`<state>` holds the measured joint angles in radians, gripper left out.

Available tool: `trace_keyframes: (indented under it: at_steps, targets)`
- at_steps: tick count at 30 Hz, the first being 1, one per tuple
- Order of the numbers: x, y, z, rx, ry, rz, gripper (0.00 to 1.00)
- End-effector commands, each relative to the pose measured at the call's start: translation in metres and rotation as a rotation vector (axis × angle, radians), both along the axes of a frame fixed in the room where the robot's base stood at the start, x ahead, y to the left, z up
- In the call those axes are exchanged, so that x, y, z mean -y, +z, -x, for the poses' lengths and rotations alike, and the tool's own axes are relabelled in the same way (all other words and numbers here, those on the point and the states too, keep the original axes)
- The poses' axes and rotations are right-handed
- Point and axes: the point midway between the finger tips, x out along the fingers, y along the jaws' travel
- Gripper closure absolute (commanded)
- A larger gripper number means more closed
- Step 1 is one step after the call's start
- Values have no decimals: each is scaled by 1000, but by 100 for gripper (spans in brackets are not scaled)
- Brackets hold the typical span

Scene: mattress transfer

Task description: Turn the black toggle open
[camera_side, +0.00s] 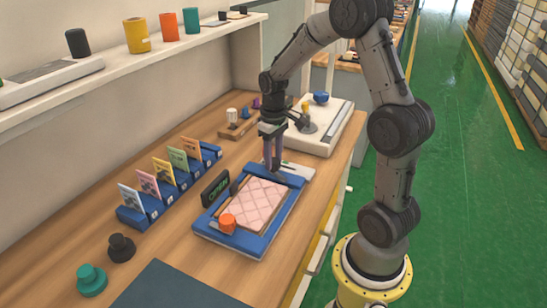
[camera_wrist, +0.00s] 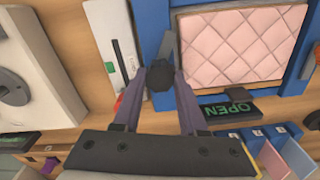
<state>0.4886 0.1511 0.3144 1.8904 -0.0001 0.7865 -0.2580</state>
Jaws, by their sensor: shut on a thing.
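The black toggle (camera_wrist: 160,74) shows in the wrist view as a dark rounded knob with a grey lever (camera_wrist: 169,45) beside the blue frame. My gripper (camera_wrist: 160,82) is shut on this knob, one finger on each side. In the side view my gripper (camera_side: 272,166) points down at the far end of the blue frame (camera_side: 207,229), and the toggle is mostly hidden there. The frame holds a pink quilted mattress (camera_side: 258,200). A small black display (camera_wrist: 230,111) beside the frame reads OPEN in green letters; it also shows in the side view (camera_side: 215,189).
An orange cylinder (camera_side: 228,223) stands at the frame's near corner. A blue rack of coloured cards (camera_side: 163,190) lies to the left. Black (camera_side: 121,247) and teal (camera_side: 91,279) knobs stand at the near left. A white machine (camera_side: 322,135) is behind my gripper.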

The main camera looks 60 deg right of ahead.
Motion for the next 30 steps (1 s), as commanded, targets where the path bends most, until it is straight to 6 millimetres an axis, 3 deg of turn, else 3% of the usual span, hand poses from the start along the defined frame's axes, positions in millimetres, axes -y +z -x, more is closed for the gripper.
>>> trace_keyframes:
  at_steps: [15,30]
  targets:
    - [0,1,-1,3,363,1,100]
    - [0,2,-1,4,444,3,100]
